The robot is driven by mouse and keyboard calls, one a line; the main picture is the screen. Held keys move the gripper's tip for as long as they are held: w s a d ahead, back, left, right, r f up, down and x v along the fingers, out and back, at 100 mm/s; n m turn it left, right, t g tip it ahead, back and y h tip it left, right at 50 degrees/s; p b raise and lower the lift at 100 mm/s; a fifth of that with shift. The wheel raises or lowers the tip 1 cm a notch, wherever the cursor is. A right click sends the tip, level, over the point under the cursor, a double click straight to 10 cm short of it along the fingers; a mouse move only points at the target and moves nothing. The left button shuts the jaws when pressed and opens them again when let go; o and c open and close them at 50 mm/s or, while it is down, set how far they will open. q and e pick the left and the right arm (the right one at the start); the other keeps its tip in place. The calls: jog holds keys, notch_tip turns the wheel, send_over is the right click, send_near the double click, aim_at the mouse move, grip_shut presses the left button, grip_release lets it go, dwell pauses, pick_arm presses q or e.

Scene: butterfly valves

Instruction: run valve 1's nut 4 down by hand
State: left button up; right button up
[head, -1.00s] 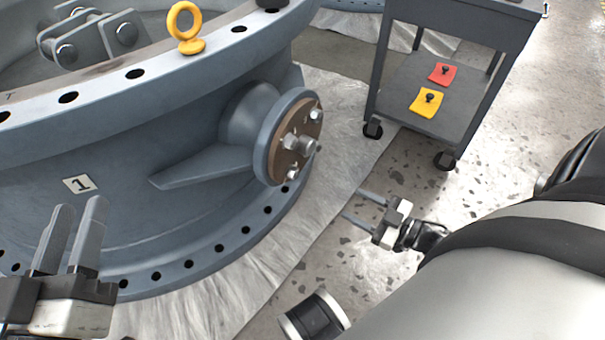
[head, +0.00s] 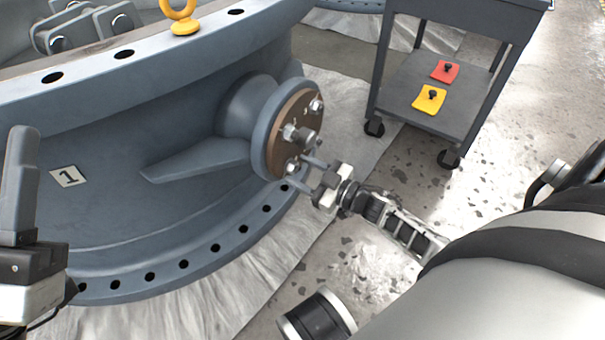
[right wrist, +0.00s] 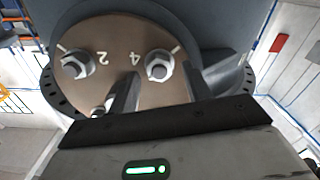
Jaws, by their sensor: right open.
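Valve 1 (head: 200,120) is a large blue-grey ring body bearing a "1" label. Its round boss carries a brown plate (head: 276,140) with several nuts and a central stub (head: 304,137). Nut 4 (right wrist: 158,66) sits on its stud beside the digit 4 in the right wrist view; it appears to be the lower nut (head: 291,166) in the head view. My right gripper (head: 297,170) is open, its fingertips close to the plate on either side of nut 4; contact cannot be told. Nut 2 (right wrist: 77,65) is to the left. My left gripper (head: 20,185) is partly cut off at the left edge.
A grey cart (head: 420,97) stands at the back right, with a red pad (head: 446,71) and a yellow pad (head: 429,98) on its lower shelf. A yellow lifting eye (head: 182,14) stands on the valve rim. Floor between valve and cart is clear.

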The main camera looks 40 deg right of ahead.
jog(key=shift+w+a, duration=0.1)
jog(key=shift+w, duration=0.05)
jog(key=c, duration=1)
